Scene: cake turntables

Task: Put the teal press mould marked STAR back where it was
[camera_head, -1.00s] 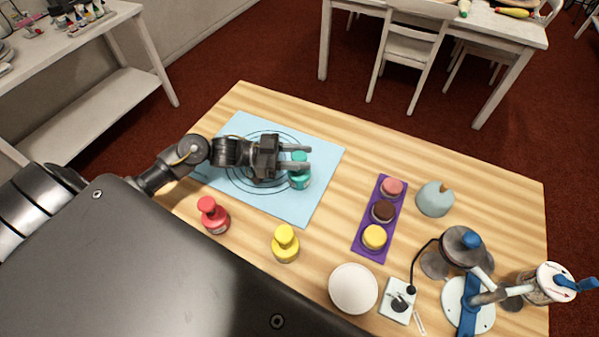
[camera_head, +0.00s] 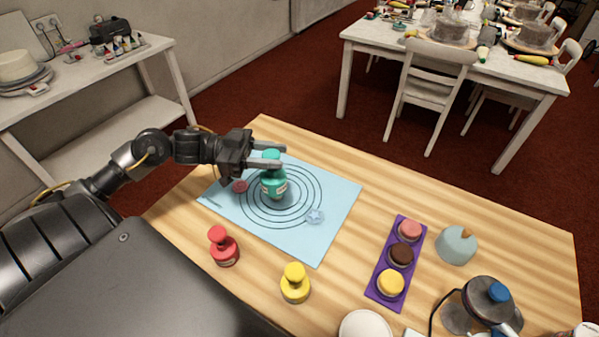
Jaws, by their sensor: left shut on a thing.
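The teal press mould (camera_head: 273,184) is upright in my left gripper (camera_head: 275,158), whose fingers are shut around its upper part. It appears raised above the light blue mat (camera_head: 335,195), over the printed rings; the exact gap under it is hard to tell. Its label is too small to read. A pale star-shaped piece or print (camera_head: 315,216) lies on the mat, right of the mould. A small red disc (camera_head: 240,186) lies on the mat, left of the mould. My right gripper is not in view.
A red mould (camera_head: 224,248) and a yellow mould (camera_head: 295,285) stand on the wooden table in front of the mat. A purple tray (camera_head: 373,288) with three round cakes, a pale blue dome (camera_head: 456,246) and a grey-and-blue device (camera_head: 489,297) are at the right.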

